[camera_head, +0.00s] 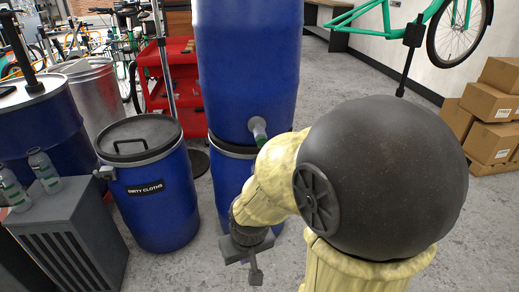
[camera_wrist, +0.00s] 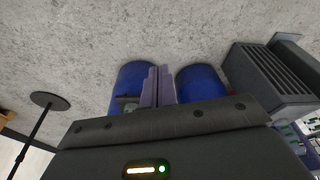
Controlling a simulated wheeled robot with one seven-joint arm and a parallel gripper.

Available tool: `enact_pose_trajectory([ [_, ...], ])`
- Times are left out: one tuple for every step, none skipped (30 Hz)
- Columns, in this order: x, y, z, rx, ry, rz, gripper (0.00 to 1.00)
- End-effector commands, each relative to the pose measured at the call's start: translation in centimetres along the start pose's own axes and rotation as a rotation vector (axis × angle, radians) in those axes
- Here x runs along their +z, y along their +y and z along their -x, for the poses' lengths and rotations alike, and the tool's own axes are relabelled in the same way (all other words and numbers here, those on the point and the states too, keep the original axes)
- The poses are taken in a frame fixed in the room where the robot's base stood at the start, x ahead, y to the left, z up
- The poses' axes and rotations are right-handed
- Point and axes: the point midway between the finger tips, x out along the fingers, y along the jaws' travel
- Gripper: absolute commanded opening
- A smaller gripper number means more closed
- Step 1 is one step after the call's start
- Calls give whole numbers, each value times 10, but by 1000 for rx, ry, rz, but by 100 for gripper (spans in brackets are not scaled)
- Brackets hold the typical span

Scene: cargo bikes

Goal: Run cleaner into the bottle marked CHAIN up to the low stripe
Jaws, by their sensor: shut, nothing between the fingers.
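Two clear bottles with green labels, a rear one (camera_head: 43,170) and a front one (camera_head: 13,190), stand upright on a dark grey ribbed box at the left of the head view. Their labels are too small to read, so I cannot tell which is marked CHAIN. A tall blue drum (camera_head: 247,70) has a grey tap with a greenish end (camera_head: 258,130) on its front, and it stands on another blue drum. My gripper (camera_head: 256,275) hangs low in front of the drums, empty. In the wrist view its fingers (camera_wrist: 158,85) are together.
A blue bin labelled DIRTY CLOTHS (camera_head: 150,200) stands between the ribbed box (camera_head: 70,240) and the drums. A dark blue drum (camera_head: 45,115) and a metal bin (camera_head: 93,90) are behind. A red cart (camera_head: 180,70) stands further back. Cardboard boxes (camera_head: 490,110) are at right.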

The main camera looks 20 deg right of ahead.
Motion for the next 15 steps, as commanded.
enact_pose_trajectory([
  [0,0,0,0,0,0,0],
  [0,0,0,0,0,0,0],
  [0,0,0,0,0,-1,0],
  [-1,0,0,0,1,-3,0],
  [-1,1,0,1,2,-8,0],
  [-3,2,-1,2,4,-17,0],
  [-5,2,-2,4,7,-28,0],
  [-7,4,-3,5,11,-44,0],
  [-11,7,-5,7,17,-70,0],
  [-14,9,-8,8,23,-94,0],
  [-18,11,-10,8,32,-122,0],
  [-24,14,-14,6,45,-163,0],
  [-28,16,-18,2,56,-199,0],
  [-33,18,-22,-4,67,-238,0],
  [-39,20,-27,-16,84,-293,0],
])
